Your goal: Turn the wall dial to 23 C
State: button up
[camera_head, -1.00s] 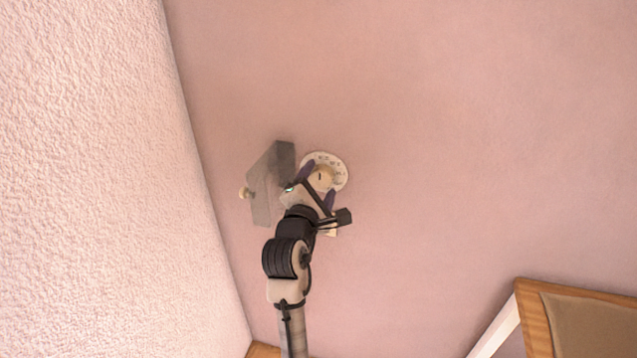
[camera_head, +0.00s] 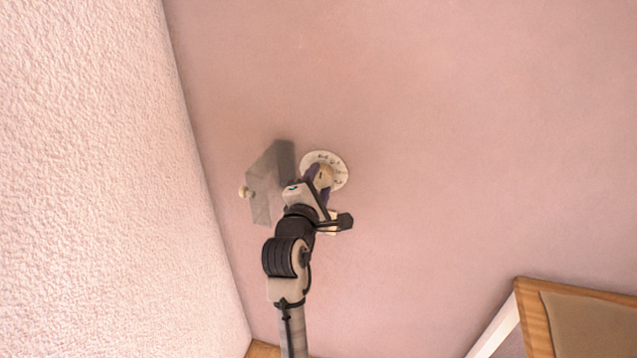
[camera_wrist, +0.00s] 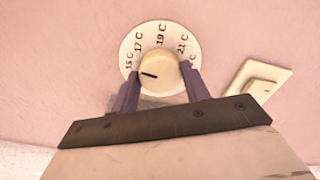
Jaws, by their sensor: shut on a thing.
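The wall dial (camera_head: 336,161) is a round white plate on the pink wall, with a cream knob (camera_head: 326,174) at its centre. In the wrist view the dial plate (camera_wrist: 160,30) reads 15 C, 17 C, 19 C and 21 C from left to right, with one more label partly hidden by the right finger. The knob (camera_wrist: 163,67) has a black mark pointing left, nearest the 15 C end. My gripper (camera_wrist: 160,80) has its purple fingers on both sides of the knob and is shut on it. In the head view my gripper (camera_head: 319,184) covers the dial's lower left.
A cream wall switch (camera_wrist: 258,84) sits close right of the dial in the wrist view. A grey panel with a small knob (camera_head: 268,185) stands left of my gripper. A textured white surface (camera_head: 90,180) slopes at left. A wood-framed piece (camera_head: 530,318) is at lower right.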

jog(key=m, duration=0.4)
jog(key=shift+m, duration=0.3)
jog(key=m+b, duration=0.1)
jog(key=m, duration=0.2)
jog(key=shift+f+m, duration=0.1)
jog(key=shift+m, duration=0.2)
jog(key=m+b, duration=0.2)
jog(key=m, duration=0.2)
jog(key=m+b, duration=0.1)
jog(key=m, duration=0.3)
jog(key=shift+b, duration=0.35)
jog(key=m+b, duration=0.3)
jog(key=m, duration=0.4)
jog(key=shift+b, duration=0.35)
jog(key=m+b, duration=0.2)
jog(key=m, duration=0.2)
jog(key=shift+a+m, duration=0.1)
jog(key=shift+m, duration=0.2)
jog(key=shift+m+b, duration=0.75)
jog(key=shift+m, duration=0.35)
